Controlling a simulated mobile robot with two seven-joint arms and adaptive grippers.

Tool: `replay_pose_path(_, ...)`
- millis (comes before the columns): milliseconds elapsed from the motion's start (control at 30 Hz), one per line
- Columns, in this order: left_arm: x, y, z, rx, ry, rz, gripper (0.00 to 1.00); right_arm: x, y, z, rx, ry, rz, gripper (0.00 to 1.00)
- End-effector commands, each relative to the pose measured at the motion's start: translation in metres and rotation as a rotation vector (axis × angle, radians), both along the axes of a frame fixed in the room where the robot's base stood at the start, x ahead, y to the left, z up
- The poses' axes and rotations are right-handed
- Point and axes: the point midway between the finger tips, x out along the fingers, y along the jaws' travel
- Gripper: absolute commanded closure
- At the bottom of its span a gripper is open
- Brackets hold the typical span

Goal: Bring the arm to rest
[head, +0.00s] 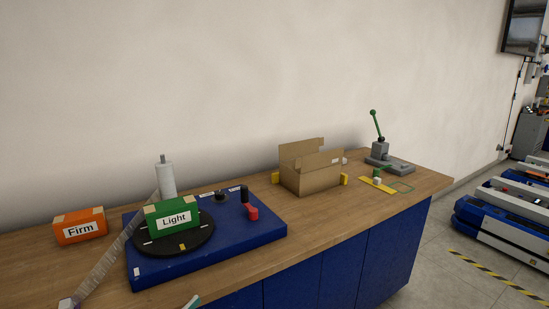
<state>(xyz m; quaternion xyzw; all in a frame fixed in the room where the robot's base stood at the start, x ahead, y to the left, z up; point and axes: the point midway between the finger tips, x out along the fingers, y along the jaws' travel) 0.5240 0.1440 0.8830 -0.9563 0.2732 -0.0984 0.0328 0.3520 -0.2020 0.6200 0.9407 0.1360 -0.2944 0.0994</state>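Neither of my grippers nor any part of my arms can be made out in the head view. On the wooden bench top (345,213) a green box labelled "Light" (172,218) sits on a black turntable (208,232) set on a blue base (262,230). An orange box labelled "Firm" (80,226) stands to the left. A white upright roll (166,180) stands behind the green box, and a pale translucent strip (105,262) runs down to the front left.
An open cardboard box (310,177) sits mid-bench between yellow blocks. A red piece (252,212) and black parts lie on the blue base. A green-handled lever press (381,150) stands far right. Lift carts (500,218) are on the floor to the right.

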Motion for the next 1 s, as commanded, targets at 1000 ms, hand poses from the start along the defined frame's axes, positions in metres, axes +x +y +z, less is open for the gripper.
replay_pose_path(1000, -0.171, 0.058, -0.262, 0.325, 0.725, 0.302, 0.34, 0.000, 0.000, 0.001, 0.001, -0.002, 0.000, 0.60)
